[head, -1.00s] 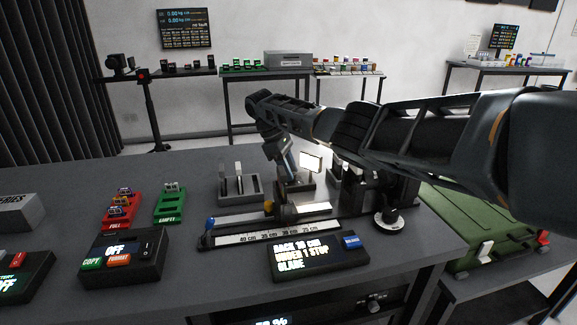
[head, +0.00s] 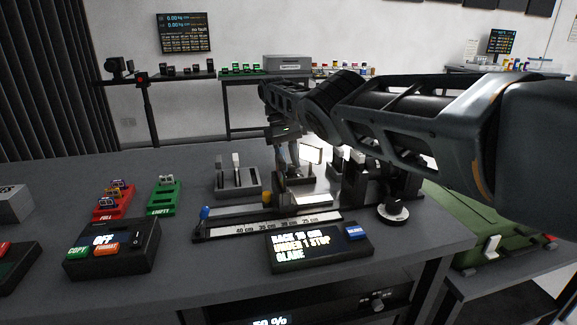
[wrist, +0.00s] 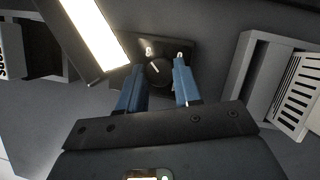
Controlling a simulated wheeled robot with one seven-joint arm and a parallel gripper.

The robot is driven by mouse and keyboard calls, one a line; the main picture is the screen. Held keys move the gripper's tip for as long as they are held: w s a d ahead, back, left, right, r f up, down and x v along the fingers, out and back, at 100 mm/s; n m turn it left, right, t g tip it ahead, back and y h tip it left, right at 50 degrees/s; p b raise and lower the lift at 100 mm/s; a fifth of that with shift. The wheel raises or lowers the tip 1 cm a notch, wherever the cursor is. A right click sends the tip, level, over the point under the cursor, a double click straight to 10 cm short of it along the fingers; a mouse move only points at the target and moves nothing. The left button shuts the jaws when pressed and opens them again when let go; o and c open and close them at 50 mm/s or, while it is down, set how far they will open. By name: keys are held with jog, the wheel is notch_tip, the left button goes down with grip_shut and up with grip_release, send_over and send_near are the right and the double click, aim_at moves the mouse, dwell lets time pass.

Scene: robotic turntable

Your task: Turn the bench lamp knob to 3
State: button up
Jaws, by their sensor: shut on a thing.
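The bench lamp knob (wrist: 160,76) is a round dark knob with a white pointer line in the wrist view, on a small dark base (wrist: 196,57). The pointer tilts up and left, towards a small pale mark; I cannot read its number surely. My gripper (wrist: 159,73) has its two blue fingers on either side of the knob, shut on it. In the head view my gripper (head: 288,155) points down at the back of the bench, and the knob is hidden there. The bright lamp panel (wrist: 94,35) is left of the knob in the wrist view.
A grey slotted block (head: 238,182) stands left of my gripper. A ruler rail (head: 268,228) and a display box (head: 318,246) lie in front. A black round dial (head: 393,210) is at right. Red (head: 112,205) and green (head: 165,197) trays stand left.

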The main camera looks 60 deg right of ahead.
jog(key=shift+r, duration=0.1)
dwell(0.4)
jog(key=o, duration=1)
jog(key=shift+o, duration=0.2)
jog(key=shift+r, duration=0.1)
